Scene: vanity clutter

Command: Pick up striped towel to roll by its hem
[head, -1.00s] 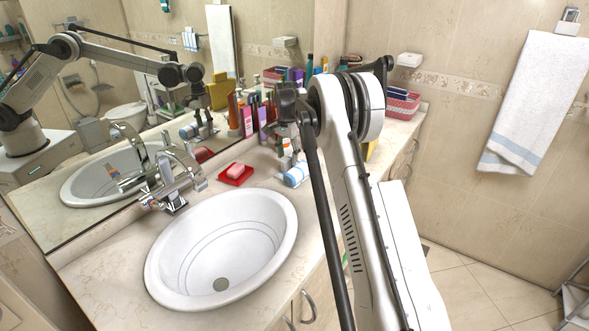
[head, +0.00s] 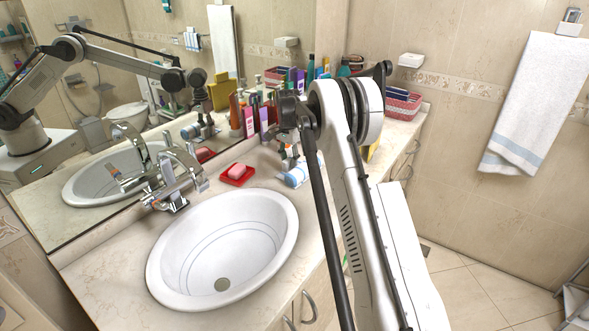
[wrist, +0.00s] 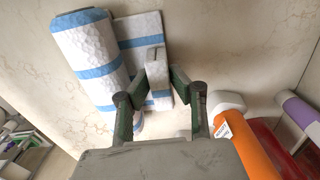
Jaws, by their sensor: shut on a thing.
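The striped towel, white with blue bands, lies on the vanity counter, mostly rolled up. In the wrist view its roll (wrist: 92,62) is at upper left, with a flat part beside it and a raised narrow fold at the hem. My gripper (wrist: 160,82) is shut on that fold, with one finger on each side. In the head view the towel (head: 298,175) shows right of the soap dish, and my gripper (head: 288,160) is over its left end. My arm hides part of that area.
In the wrist view an orange bottle (wrist: 250,150) with a white cap stands close right of my gripper. In the head view a red soap dish (head: 237,175), the sink (head: 222,250) and several bottles (head: 250,118) are nearby.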

